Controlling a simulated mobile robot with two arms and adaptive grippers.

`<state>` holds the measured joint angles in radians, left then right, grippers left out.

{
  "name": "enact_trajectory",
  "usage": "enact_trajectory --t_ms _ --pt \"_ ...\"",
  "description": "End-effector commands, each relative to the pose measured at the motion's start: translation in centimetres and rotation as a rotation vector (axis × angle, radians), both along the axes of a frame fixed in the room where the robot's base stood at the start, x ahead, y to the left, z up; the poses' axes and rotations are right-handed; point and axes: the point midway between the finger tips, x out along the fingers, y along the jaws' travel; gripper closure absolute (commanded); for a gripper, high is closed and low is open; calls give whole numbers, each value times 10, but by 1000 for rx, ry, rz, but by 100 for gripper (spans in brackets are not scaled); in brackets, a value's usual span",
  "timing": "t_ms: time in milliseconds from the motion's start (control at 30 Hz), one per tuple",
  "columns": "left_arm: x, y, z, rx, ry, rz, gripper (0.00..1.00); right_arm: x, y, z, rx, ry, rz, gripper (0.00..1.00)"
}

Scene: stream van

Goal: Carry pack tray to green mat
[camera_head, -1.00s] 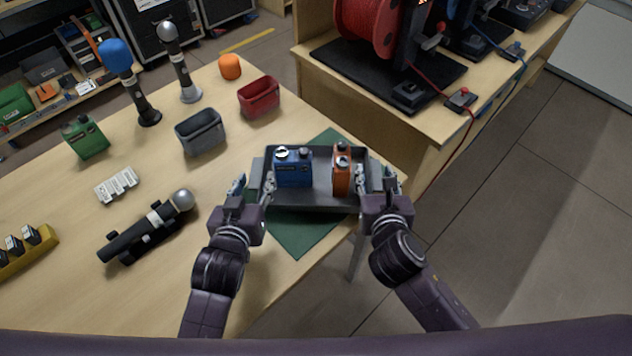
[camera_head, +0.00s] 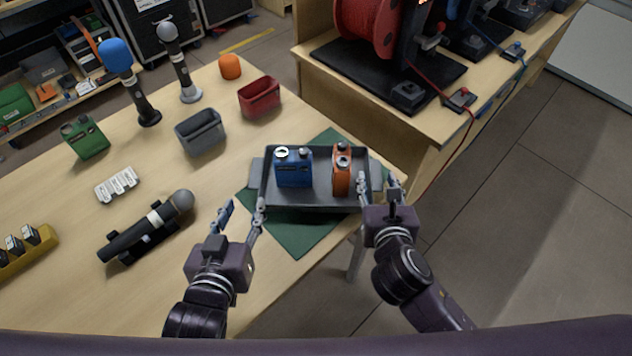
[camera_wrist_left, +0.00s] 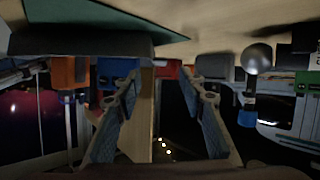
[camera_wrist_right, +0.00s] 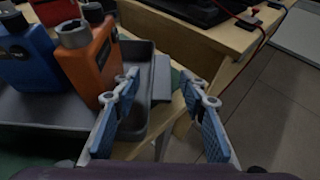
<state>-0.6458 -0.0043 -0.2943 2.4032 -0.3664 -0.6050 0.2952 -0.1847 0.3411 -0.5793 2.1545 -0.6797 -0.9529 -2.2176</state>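The dark grey pack tray (camera_head: 312,203) rests on the green mat (camera_head: 299,239) at the table's corner, covering part of it. A blue pack (camera_head: 294,173) and an orange pack (camera_head: 341,176) stand upright in the tray. The tray has grey side handles; the right one (camera_wrist_right: 162,78) shows in the right wrist view. My left gripper (camera_head: 240,214) is open and empty, apart from the tray at its near left. My right gripper (camera_head: 377,188) is open beside the tray's right end; its fingers look clear of the handle in the right wrist view (camera_wrist_right: 160,92).
A microphone (camera_head: 145,228) lies in a black cradle on the left. A grey bin (camera_head: 201,132), a red bin (camera_head: 259,97), a green pack (camera_head: 85,138) and two standing microphones are farther back. A bench with a red spool (camera_head: 367,25) stands behind right. Floor is open at right.

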Motion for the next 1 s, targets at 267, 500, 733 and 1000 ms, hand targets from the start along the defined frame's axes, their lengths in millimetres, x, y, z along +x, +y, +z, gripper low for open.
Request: enact_trajectory --t_ms 267,500,733,1000 --pt "0 0 0 0 0 0 63 -56 3 22 2 2 2 61" --pt "0 0 0 0 0 0 63 -79 4 32 1 1 2 61" --pt "0 0 0 0 0 0 63 -81 4 34 -1 -1 1 61" --pt "0 0 0 0 0 0 63 -81 4 34 0 0 1 61"
